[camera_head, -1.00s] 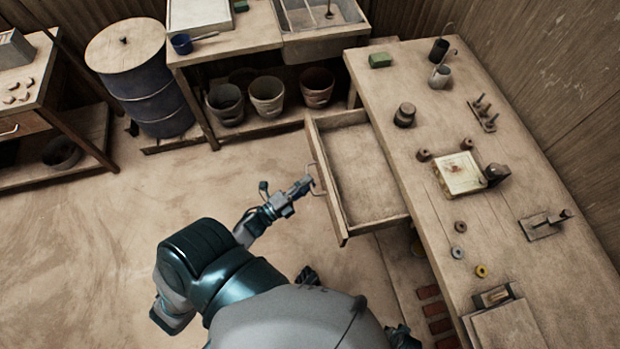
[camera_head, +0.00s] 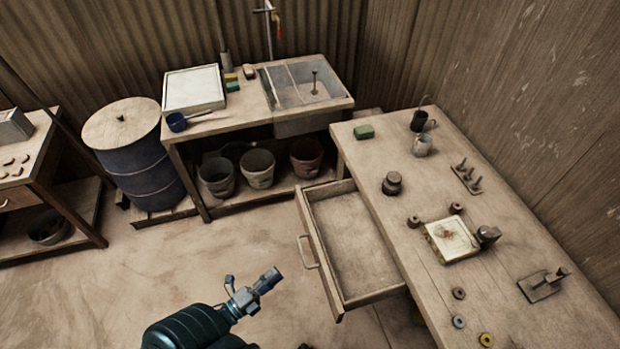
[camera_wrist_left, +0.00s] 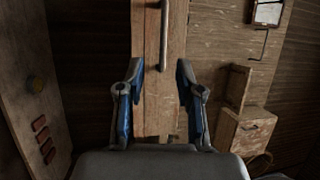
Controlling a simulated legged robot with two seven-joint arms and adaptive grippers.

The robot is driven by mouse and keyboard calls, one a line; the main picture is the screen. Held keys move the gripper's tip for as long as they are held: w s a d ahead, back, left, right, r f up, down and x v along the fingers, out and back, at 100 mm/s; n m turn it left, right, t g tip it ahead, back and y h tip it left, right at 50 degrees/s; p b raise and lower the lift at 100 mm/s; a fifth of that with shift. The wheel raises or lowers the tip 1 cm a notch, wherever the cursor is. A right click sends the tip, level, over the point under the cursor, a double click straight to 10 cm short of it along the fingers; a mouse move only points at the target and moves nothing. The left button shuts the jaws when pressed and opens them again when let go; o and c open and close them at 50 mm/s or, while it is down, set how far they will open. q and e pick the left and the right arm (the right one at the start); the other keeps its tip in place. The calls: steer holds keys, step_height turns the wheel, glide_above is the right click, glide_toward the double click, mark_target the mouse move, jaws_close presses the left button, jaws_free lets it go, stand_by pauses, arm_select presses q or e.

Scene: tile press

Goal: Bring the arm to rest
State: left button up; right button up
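My left gripper (camera_head: 270,278) is over the floor, to the lower left of the open drawer (camera_head: 352,246) and apart from its handle (camera_head: 308,252). In the left wrist view my left gripper (camera_wrist_left: 159,68) has its two fingers spread with nothing between them. Beyond them is the wooden drawer front (camera_wrist_left: 155,105) with the metal bar handle (camera_wrist_left: 164,35). The drawer is pulled out from the workbench and looks empty inside. My right gripper does not show.
The workbench (camera_head: 560,315) on the right carries a framed tile piece (camera_head: 452,240), a dark jar (camera_head: 392,183), a green block (camera_head: 364,132) and cups. A sink table (camera_head: 240,113) and a blue drum (camera_head: 150,172) stand behind. The floor (camera_head: 110,290) at left is clear.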

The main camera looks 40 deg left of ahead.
arm_select(q)
step_height(320, 180, down, 19)
steer(key=w+d+n+g+y+p, duration=0.1)
steer(key=d+n+g+y+p, duration=0.1)
steer(key=n+g+y, duration=0.75)
steer(key=s+d+f+n+g+h, duration=0.4)
steer(key=s+d+f+n+g, duration=0.4)
steer(key=s+f, duration=0.3)
steer(key=shift+s+d+f+p, duration=0.15)
steer(key=shift+s+d+p, duration=0.15)
steer(key=shift+s+d, duration=0.15)
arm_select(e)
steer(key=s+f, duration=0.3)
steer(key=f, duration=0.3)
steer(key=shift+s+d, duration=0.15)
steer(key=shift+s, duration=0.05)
